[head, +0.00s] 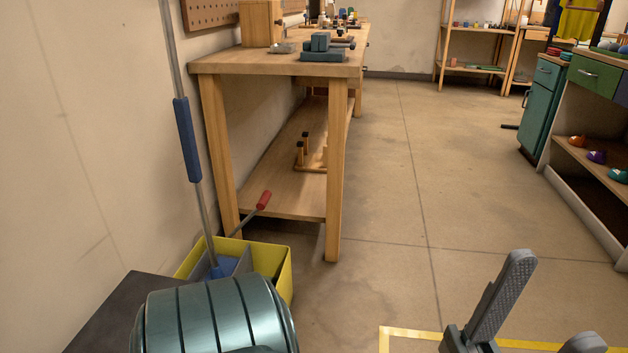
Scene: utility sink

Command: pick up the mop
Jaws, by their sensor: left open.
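The mop (189,140) stands nearly upright against the left wall. It has a long grey pole with a blue grip sleeve, and its top runs out of the picture. Its blue lower end (219,267) sits in a yellow bucket (271,266) with grey plates inside; the mop's bottom is hidden. My left gripper (545,303) is at the lower right, over the floor and well to the right of the mop. Its grey fingers are apart with nothing seen between them, and one is cut off by the picture's edge. My right gripper is not in view.
A wooden workbench (275,62) with a low shelf stands just behind the bucket. A red-handled rod (264,200) slants up from the bucket towards the bench. Yellow tape (408,335) marks the floor at lower right. The middle floor is clear; cabinets (547,100) stand at right.

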